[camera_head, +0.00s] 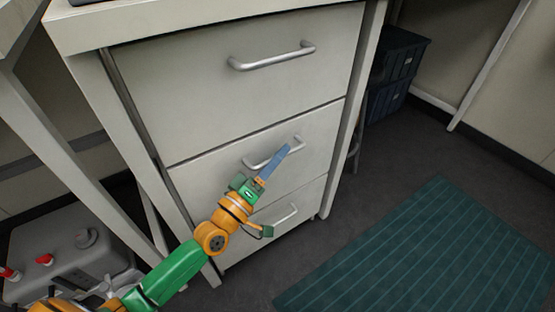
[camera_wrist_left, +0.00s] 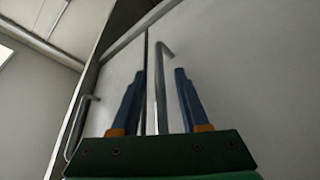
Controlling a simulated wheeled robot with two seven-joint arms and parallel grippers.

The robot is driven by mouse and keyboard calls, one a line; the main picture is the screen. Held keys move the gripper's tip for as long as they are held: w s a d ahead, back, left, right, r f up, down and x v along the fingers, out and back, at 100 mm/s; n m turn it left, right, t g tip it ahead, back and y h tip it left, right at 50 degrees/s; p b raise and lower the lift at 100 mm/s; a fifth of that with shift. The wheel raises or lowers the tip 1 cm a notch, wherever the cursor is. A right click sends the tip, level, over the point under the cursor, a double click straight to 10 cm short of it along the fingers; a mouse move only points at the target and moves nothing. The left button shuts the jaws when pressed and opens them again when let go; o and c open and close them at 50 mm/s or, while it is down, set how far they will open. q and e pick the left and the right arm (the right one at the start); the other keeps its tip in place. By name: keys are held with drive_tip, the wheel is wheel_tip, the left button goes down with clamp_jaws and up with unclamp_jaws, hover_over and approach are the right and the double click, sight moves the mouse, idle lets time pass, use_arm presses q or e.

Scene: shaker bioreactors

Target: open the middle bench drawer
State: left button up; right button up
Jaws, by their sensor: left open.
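The bench drawer unit has three stacked pale drawers. The middle drawer (camera_head: 320,132) looks flush with its neighbours, so it is shut. Its silver bar handle (camera_head: 254,163) is partly hidden behind my left gripper (camera_head: 285,149), whose blue fingers lie across it. In the left wrist view, my left gripper (camera_wrist_left: 160,72) is open, with one blue finger on each side of a metal bar handle (camera_wrist_left: 160,95). Gaps show between the bar and both fingers. My right gripper is not in view.
The top drawer (camera_head: 190,95) has its own handle (camera_head: 272,58), and the bottom drawer handle (camera_head: 285,216) is below my gripper. A teal mat (camera_head: 430,250) lies on the floor at right. Dark crates (camera_head: 393,70) stand behind. A grey device (camera_head: 65,250) is at lower left.

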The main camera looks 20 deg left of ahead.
use_arm(q)
drive_tip(key=shift+w, duration=0.1)
clamp_jaws()
drive_tip(key=shift+d, duration=0.1)
idle(1.3)
